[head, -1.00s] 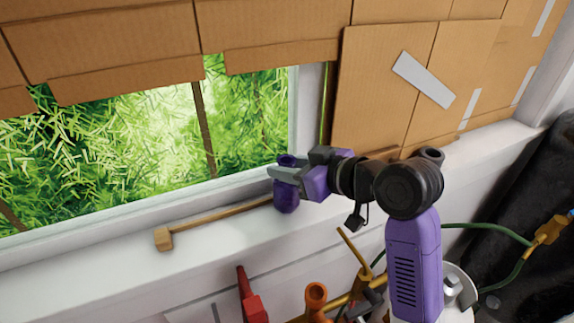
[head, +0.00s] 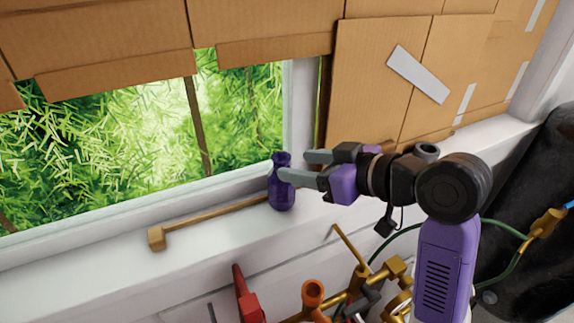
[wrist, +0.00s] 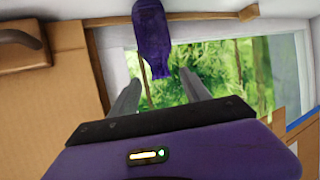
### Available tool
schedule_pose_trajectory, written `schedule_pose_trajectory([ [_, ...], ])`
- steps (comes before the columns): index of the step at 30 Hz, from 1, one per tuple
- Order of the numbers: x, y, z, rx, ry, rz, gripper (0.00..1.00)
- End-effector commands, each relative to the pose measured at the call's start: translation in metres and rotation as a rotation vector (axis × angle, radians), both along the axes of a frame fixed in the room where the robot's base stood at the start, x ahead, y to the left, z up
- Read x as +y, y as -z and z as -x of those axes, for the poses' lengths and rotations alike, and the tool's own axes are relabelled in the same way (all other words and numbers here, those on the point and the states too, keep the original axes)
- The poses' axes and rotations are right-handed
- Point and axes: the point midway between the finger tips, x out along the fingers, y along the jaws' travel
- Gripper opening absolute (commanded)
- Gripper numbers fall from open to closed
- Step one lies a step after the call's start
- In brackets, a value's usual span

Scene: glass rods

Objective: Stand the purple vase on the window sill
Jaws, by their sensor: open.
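The purple vase (head: 281,190) stands upright on the white window sill (head: 90,266), in front of the window's right part. In the wrist view the vase (wrist: 152,38) shows beyond the fingers, its neck towards them. My gripper (head: 292,166) is open, just right of the vase. One finger overlaps the vase's right edge in the head view; I cannot tell whether they touch. In the wrist view the space between the fingertips (wrist: 158,80) holds nothing that I can see gripped.
A wooden mallet-like stick (head: 200,220) lies on the sill left of the vase. Cardboard (head: 380,90) covers the wall behind my gripper. Below the sill are a red tool (head: 247,300), an orange piece (head: 313,294) and brass fittings (head: 396,268). The sill's left front is bare.

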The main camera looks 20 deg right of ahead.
Motion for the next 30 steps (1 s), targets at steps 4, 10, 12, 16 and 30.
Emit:
schedule_pose_trajectory([
  [4, -0.011, -0.011, 0.025, -0.004, 0.002, 0.001, 0.55],
  [10, -0.019, -0.021, 0.045, -0.002, 0.0, 0.0, 0.55],
  [12, -0.02, -0.023, 0.049, -0.002, 0.0, 0.0, 0.55],
  [16, -0.021, -0.023, 0.051, 0.0, -0.002, -0.001, 0.55],
  [30, -0.01, 0.022, 0.051, 0.011, 0.085, -0.116, 0.55],
])
